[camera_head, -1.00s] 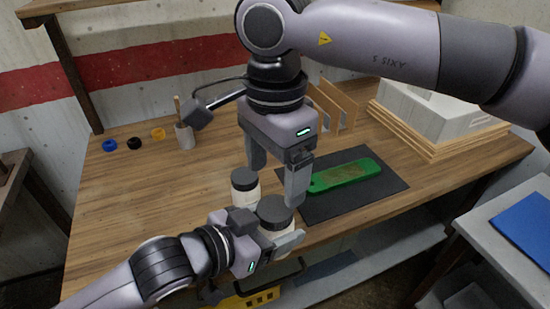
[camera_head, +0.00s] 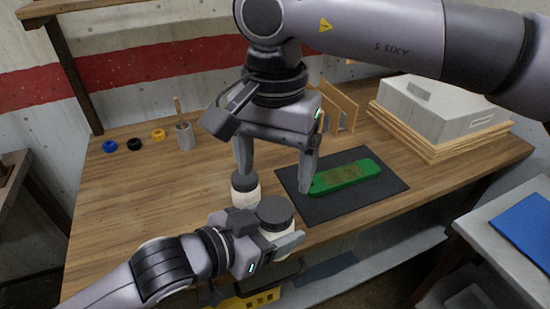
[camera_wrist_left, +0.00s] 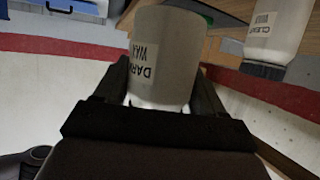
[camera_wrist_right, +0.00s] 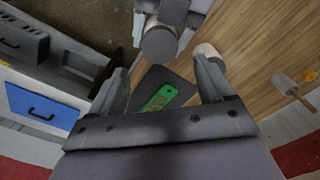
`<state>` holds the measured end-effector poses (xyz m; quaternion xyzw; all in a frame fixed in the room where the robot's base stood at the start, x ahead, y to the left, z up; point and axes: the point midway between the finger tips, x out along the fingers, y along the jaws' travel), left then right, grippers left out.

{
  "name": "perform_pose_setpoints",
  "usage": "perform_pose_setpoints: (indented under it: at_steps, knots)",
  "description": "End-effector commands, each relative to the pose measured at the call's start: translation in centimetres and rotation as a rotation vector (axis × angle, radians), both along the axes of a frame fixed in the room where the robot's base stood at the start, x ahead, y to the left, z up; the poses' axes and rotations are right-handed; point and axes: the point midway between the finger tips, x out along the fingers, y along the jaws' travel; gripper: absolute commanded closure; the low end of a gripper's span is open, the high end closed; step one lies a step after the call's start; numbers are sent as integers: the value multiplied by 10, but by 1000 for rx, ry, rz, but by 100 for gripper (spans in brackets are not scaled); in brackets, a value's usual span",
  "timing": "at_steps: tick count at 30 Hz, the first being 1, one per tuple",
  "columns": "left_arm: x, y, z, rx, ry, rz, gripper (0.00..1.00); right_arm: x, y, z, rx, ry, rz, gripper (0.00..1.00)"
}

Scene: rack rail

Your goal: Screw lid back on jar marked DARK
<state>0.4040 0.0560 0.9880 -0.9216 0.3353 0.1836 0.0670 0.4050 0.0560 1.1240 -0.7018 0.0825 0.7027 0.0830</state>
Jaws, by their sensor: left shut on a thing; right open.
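The jar marked DARK WAX (camera_wrist_left: 165,58) is pale with a white label and fills the middle of the left wrist view. My left gripper (camera_head: 266,238) is shut around its body and holds it at the table's front edge. A dark grey lid (camera_head: 276,212) sits on this jar's top; the right wrist view shows it too (camera_wrist_right: 159,44). Whether its thread is tight cannot be seen. My right gripper (camera_head: 274,180) is open and empty, pointing down above the jars, with its fingers apart and clear of the lid.
The CLEAR WAX jar (camera_head: 245,190), dark-lidded, stands behind the held jar, close to a right finger. A green object (camera_head: 345,176) lies on a dark mat (camera_head: 394,184) to the right. A cup (camera_head: 185,137) and several rings (camera_head: 134,144) are at back left. The left tabletop is clear.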

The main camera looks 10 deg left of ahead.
Motion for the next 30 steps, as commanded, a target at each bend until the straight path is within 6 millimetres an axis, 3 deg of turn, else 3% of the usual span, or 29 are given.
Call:
perform_pose_setpoints:
  at_steps: [13, 26, 27, 30]
  knots:
    - [0, 0, 1, -2, -4, 0, 100, 0, 0, -64, -1, 2, -1, 20]
    - [0, 0, 1, -2, -4, 0, 100, 0, 0, -75, 0, 1, -1, 20]
    - [0, 0, 1, -2, -4, 0, 100, 0, 0, -75, 0, 1, -1, 23]
    - [0, 0, 1, -2, -4, 0, 100, 0, 0, -75, 0, 1, -1, 55]
